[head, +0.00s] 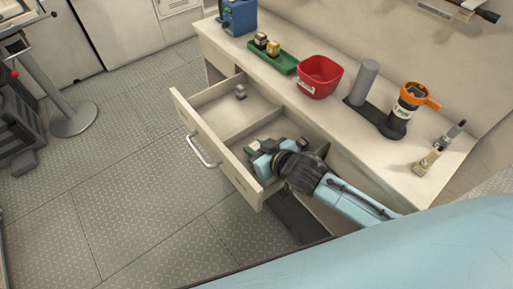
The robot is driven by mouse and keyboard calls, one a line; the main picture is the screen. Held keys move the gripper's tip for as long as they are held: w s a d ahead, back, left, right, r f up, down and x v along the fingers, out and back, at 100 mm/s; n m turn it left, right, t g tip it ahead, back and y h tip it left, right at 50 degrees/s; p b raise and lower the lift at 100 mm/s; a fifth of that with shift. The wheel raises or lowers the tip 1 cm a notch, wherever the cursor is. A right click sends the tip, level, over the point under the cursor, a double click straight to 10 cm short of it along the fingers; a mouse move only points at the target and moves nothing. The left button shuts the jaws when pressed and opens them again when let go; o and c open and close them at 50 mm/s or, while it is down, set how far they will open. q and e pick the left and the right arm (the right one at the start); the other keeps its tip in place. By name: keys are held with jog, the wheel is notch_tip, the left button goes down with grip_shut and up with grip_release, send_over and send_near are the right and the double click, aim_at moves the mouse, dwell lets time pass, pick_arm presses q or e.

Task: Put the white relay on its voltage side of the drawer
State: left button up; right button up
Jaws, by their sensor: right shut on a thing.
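The open drawer (216,157) sticks out from the bench, with a divider (249,122) between its left and right compartments. My right gripper (257,152) reaches down into the right compartment, near the drawer's front. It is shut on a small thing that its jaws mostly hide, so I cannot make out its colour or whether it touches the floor. A small grey block (240,91) lies in the left compartment, towards the back. A green tray (286,66) on the bench holds a dark relay (261,41) and a yellow relay (273,48). My left gripper is out of view.
On the bench stand a blue box (239,16), a red bin (318,78), a grey cylinder (364,82), an orange-topped device (410,98) and small tubes (428,161). A drawer handle (203,150) juts out in front. The floor at left is mostly clear.

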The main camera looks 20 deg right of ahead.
jog(key=shift+f, duration=0.15)
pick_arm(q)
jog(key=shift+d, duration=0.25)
pick_arm(e)
jog(key=o, duration=1)
jog(key=shift+s+d+r, duration=0.1)
jog(key=shift+s+r, duration=0.1)
jog(key=shift+r, duration=0.05)
jog(key=p+v, duration=0.2)
jog(key=v, duration=0.8)
jog(key=shift+s, duration=0.2)
jog(key=shift+s+d+r, duration=0.2)
jog(key=shift+s+r, duration=0.15)
jog(key=shift+s, duration=0.05)
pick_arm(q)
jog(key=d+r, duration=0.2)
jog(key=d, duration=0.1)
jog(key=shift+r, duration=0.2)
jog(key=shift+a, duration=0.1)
